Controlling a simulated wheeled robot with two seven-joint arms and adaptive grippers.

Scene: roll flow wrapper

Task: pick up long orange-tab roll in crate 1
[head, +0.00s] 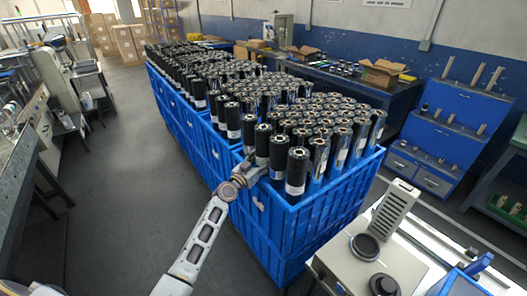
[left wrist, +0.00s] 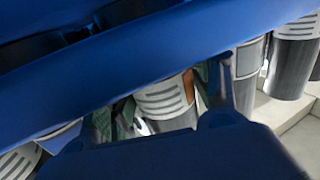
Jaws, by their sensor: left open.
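Black rolls with pale core ends and white labels stand upright in the nearest blue crate (head: 300,225). I cannot tell which crate is crate 1, and no orange tab can be made out in the head view. My left gripper (head: 250,162) is open at the crate's left rim, close to a front-left roll (head: 262,145). In the left wrist view, a roll with a white striped label (left wrist: 163,98) shows between the open fingers. A small orange-brown strip (left wrist: 188,86) shows beside it. A blue band, perhaps the crate rim, hides much of this view.
More blue crates full of rolls (head: 170,100) run back in a row. A white machine (head: 370,265) stands at front right. A blue shelf rack (head: 445,140) and a bench with an open cardboard box (head: 383,73) are behind. The grey floor at left is clear.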

